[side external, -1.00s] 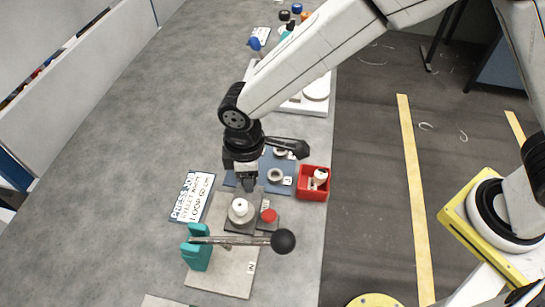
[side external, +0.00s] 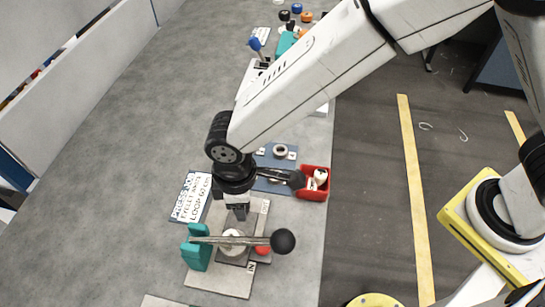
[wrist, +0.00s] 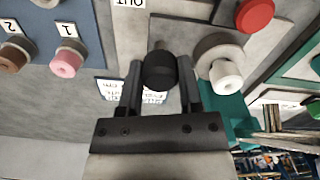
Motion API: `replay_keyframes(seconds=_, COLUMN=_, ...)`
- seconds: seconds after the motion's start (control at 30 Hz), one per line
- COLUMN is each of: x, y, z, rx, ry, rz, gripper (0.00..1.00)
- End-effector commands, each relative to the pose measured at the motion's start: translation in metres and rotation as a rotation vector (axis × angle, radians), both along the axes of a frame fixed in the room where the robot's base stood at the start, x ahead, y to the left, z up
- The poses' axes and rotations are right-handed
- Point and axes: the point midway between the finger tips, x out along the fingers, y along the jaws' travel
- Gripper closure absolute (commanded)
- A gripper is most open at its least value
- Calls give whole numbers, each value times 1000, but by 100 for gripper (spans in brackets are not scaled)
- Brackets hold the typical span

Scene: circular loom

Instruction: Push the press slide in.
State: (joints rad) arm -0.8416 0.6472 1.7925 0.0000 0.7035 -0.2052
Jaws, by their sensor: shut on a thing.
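The press slide (side external: 238,259) is a grey plate on the pale press base (side external: 216,279). It carries a round white-topped part (side external: 232,238) and a red button (side external: 263,251), under the lever (side external: 222,241) with its black ball. In the wrist view the white-topped part (wrist: 226,77) and red button (wrist: 255,15) lie right of my fingers. My gripper (side external: 238,213) is low at the slide's far end. In the wrist view its fingers are shut on a black knob (wrist: 160,70). The lever partly hides the slide.
A teal bracket (side external: 196,249) holds the lever's left end. A written sign (side external: 192,197) lies to the left, a red bin (side external: 314,184) to the upper right. A blue board (side external: 275,160) with ring-shaped parts lies behind my gripper. The left of the table is clear.

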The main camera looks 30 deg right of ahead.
Motion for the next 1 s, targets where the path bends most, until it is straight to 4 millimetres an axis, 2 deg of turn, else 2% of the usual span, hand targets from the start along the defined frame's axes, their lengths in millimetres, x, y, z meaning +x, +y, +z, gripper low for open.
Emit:
replay_keyframes(seconds=0.03, x=-7, y=9, z=1, rx=3, ry=-3, rz=6, gripper=100)
replay_keyframes(seconds=0.2, x=-21, y=22, z=1, rx=3, ry=-3, rz=2, gripper=100)
replay_keyframes(seconds=0.53, x=-24, y=25, z=1, rx=5, ry=-1, rz=1, gripper=100)
replay_keyframes(seconds=0.57, x=-24, y=25, z=1, rx=6, ry=-1, rz=1, gripper=48)
replay_keyframes(seconds=0.6, x=-24, y=25, z=1, rx=7, ry=0, rz=1, gripper=36)
replay_keyframes(seconds=0.67, x=-24, y=25, z=1, rx=5, ry=-1, rz=1, gripper=19)
replay_keyframes(seconds=1.0, x=-23, y=23, z=1, rx=3, ry=-2, rz=0, gripper=19)
